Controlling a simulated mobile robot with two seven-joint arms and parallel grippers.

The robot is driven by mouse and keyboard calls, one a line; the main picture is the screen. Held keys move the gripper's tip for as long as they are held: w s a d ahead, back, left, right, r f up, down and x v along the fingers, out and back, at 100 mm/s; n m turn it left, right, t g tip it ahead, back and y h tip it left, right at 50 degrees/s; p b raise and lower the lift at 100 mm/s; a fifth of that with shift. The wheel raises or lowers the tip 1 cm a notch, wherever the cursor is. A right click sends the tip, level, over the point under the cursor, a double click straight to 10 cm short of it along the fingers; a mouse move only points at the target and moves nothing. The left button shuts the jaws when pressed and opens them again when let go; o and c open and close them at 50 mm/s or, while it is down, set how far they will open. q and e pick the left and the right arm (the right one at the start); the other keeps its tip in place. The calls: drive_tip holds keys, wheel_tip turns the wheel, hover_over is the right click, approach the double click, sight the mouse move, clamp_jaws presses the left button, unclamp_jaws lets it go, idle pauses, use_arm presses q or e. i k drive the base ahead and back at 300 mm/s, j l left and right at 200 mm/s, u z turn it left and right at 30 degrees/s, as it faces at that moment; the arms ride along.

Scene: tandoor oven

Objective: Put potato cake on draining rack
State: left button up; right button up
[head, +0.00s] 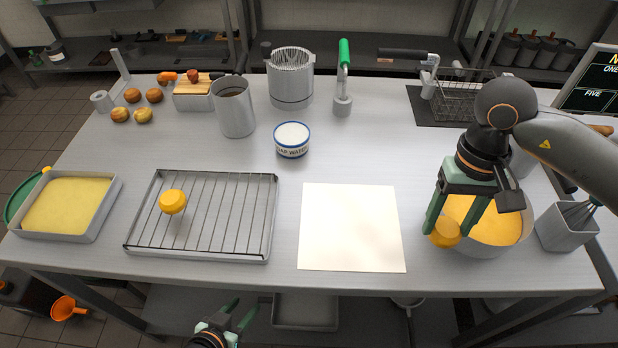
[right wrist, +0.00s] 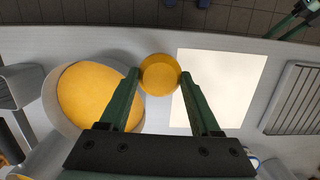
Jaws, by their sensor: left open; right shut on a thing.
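A yellow potato cake (head: 445,233) is between the fingertips of my right gripper (head: 452,226), which is shut on it. In the right wrist view the cake (right wrist: 160,75) sits between the two green fingers. It is at the front left rim of a round pot (head: 487,240) with orange-yellow contents. Another potato cake (head: 173,202) lies on the draining rack (head: 228,222), a wire rack over a tray at the left centre. My left gripper (head: 236,312) is open and empty in front of the table, below its front edge.
A white square sheet (head: 350,228) lies empty between rack and pot. A tray of yellow batter (head: 68,207) is at the far left. A tap water tub (head: 292,139) stands behind the sheet. A whisk holder (head: 567,229) is right of the pot. The rack's right part is bare.

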sight(230, 207)
drive_tip(key=l+u, duration=0.1)
drive_tip(key=u, duration=0.3)
drive_tip(key=l+u, duration=0.1)
drive_tip(key=u, duration=0.3)
drive_tip(key=l+u, duration=0.1)
drive_tip(key=u, duration=0.3)
drive_tip(key=l+u, duration=0.15)
drive_tip(key=u, duration=0.7)
drive_tip(key=k+l, duration=0.05)
